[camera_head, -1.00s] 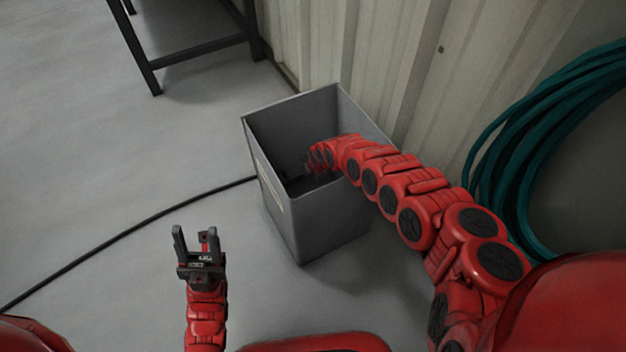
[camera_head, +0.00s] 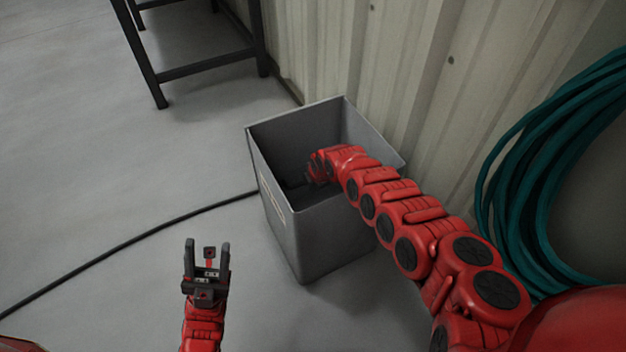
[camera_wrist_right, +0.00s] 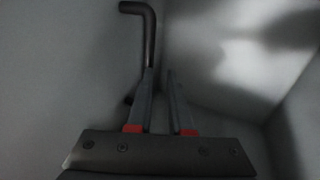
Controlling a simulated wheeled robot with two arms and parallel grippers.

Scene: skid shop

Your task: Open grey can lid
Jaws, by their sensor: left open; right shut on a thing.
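The grey can (camera_head: 325,240) is a tall square bin standing on the floor by the wall. Its top looks open in the head view, and I see no separate lid. My right arm reaches over its near right rim, with the right gripper (camera_wrist_right: 160,75) down inside it. In the right wrist view a dark bent bar (camera_wrist_right: 149,35) rises at the fingers against pale grey walls. The right gripper is shut on this bar, though the contact is dim. My left gripper (camera_head: 208,246) is open and empty, left of the can and apart from it.
A corrugated wall (camera_head: 400,75) stands behind the can. A teal hose coil (camera_head: 500,190) hangs at right. A black cable (camera_head: 130,235) runs along the floor towards the can. A dark metal frame (camera_head: 205,68) stands at upper left.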

